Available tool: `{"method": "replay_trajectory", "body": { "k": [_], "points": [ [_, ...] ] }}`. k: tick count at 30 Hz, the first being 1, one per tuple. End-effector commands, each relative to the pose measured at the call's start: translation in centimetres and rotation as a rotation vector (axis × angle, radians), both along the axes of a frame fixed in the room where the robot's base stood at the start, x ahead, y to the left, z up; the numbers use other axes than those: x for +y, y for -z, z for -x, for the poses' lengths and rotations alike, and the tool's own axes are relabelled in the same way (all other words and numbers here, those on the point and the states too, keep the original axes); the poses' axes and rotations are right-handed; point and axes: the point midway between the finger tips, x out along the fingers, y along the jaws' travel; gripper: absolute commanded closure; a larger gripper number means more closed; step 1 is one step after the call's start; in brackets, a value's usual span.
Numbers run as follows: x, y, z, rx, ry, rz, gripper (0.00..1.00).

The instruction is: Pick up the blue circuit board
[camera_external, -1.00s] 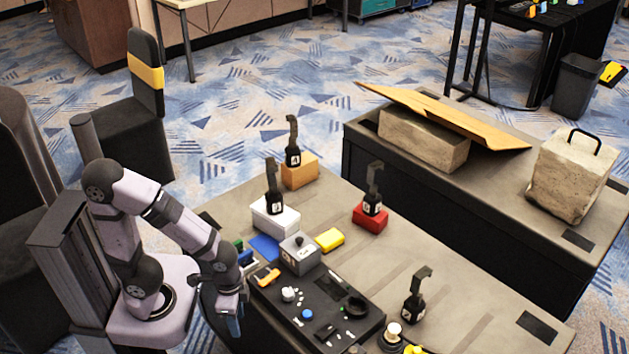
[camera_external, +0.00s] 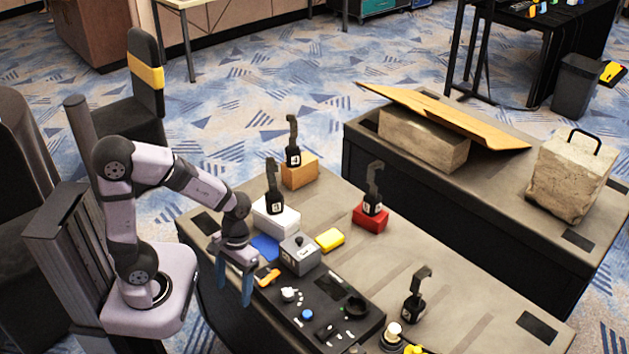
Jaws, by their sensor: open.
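A flat blue piece (camera_external: 265,247), which looks like the blue circuit board, lies on the table between the white box and the grey box. My gripper (camera_external: 234,288) points down at the table's left edge, left of the black panel and a little in front of the blue piece. Its two blue fingers are apart, and I see nothing between them. The gripper is clear of the blue piece. My wrist is close to the left side of the blue piece.
An orange clamp-like item (camera_external: 268,277) lies near my fingers. The black panel (camera_external: 340,290) carries small parts. The table's (camera_external: 440,255) right side is mostly clear.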

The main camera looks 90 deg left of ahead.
Motion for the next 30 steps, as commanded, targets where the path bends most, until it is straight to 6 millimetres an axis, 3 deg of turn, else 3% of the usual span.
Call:
{"method": "replay_trajectory", "body": {
  "k": [1,6,12,21,30],
  "points": [
    [1.2,-2.1,0.2,0.034,-0.159,0.027,0.34],
    [4.0,-5.0,1.0,0.15,-0.611,0.15,0.34],
    [7.6,-5.5,1.4,0.239,-0.969,0.419,0.34],
    [13.8,-3.3,2.4,0.096,-1.189,0.871,0.34],
    [17.0,-2.2,3.7,-0.058,-1.27,1.049,0.34]
  ]
}}
